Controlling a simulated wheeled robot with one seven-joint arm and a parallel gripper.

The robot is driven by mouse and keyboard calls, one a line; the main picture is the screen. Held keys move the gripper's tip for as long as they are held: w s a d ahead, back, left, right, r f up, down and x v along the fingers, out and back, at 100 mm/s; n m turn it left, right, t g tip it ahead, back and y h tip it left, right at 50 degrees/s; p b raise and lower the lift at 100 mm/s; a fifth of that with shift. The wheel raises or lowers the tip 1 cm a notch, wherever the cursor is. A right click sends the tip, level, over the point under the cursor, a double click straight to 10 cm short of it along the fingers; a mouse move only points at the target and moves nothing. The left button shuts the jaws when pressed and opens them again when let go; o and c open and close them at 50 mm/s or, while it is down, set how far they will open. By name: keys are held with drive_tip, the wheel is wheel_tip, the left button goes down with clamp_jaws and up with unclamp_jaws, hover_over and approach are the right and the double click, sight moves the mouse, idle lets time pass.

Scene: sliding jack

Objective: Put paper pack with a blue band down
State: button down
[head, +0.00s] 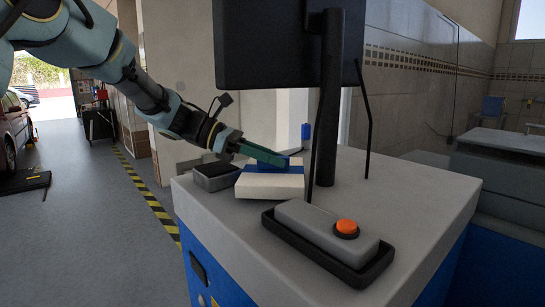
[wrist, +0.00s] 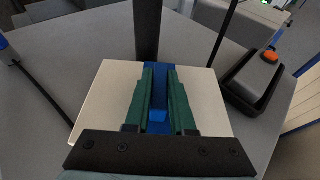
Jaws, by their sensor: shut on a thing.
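The paper pack (head: 268,186) is a flat white block with a blue band across its middle. It is low over the grey counter top, level, behind the tray with the orange button; I cannot tell for sure whether its underside touches the counter. My gripper (head: 279,160) reaches in from the left with its green fingers on top of the pack. In the wrist view the pack (wrist: 98,100) lies under my gripper (wrist: 159,73), whose two fingers close on a raised blue part of the band. The fingers hide some of the band.
The grey counter (head: 420,195) has free room to the right. A black stand (head: 327,110) carrying a dark screen (head: 270,45) rises just behind the pack. A grey box (head: 215,177) sits close at left. A black tray (head: 335,250) with an orange button (head: 346,227) is in front.

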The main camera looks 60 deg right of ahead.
drive_tip(key=shift+f, duration=0.4)
drive_tip(key=shift+f, duration=0.1)
drive_tip(key=c, duration=0.8)
unclamp_jaws()
drive_tip(key=shift+o, duration=0.2)
